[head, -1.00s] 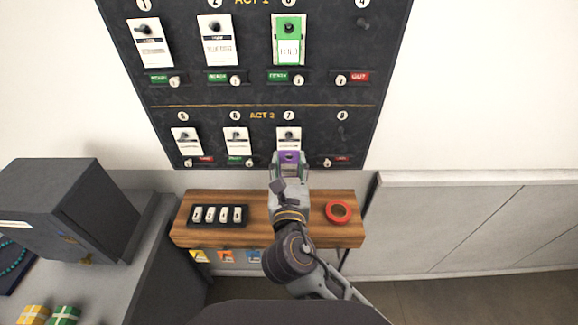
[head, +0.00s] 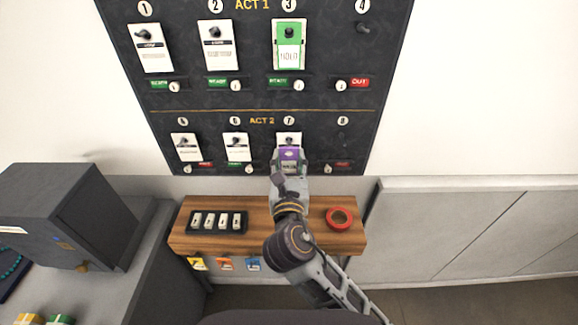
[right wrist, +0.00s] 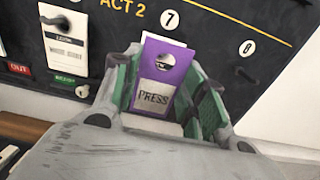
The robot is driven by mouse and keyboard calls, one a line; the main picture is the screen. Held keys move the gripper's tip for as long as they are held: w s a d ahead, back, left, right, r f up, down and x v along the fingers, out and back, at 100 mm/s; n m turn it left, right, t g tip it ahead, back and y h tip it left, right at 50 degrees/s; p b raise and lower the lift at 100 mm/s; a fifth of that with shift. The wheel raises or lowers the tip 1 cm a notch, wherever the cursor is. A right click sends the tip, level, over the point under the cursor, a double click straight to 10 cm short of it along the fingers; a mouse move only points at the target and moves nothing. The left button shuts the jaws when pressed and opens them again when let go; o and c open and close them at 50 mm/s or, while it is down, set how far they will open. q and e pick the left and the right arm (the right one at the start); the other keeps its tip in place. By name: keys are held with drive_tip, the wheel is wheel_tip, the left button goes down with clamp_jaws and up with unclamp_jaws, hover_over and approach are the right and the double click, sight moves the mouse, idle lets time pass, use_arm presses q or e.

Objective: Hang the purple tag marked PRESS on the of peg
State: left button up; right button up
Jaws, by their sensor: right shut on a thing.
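The purple tag marked PRESS (right wrist: 160,85) is upright between the fingers of my right gripper (right wrist: 165,105), its label facing the wrist camera. In the head view the purple tag (head: 290,154) is just below the peg under number 7 (head: 289,140), overlapping the lower part of a white tag (head: 296,137) there. My right gripper (head: 290,160) is shut on the purple tag. A dark round shape shows at the tag's hole; I cannot tell whether the peg is through it. My left gripper is not in view.
The black board (head: 325,100) has ACT 1 and ACT 2 rows. White tags and a green tag (head: 289,43) hang on it. Pegs 4 (head: 362,27) and 8 (head: 342,136) are bare. A wooden shelf (head: 258,210) below holds a black tray (head: 191,221) and a red tape roll (head: 339,218).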

drive_tip(key=shift+w+f+b, duration=0.1)
drive_tip(key=shift+w+b, duration=0.6)
drive_tip(key=shift+w, duration=0.7)
drive_tip(key=shift+w+f+b, duration=0.1)
drive_tip(key=shift+w+b, duration=0.5)
drive_tip(key=shift+w, duration=0.15)
drive_tip(key=shift+w+f+p, duration=0.15)
drive_tip(key=shift+w+p, duration=0.5)
drive_tip(key=shift+p, duration=0.4)
drive_tip(key=o, duration=0.8)
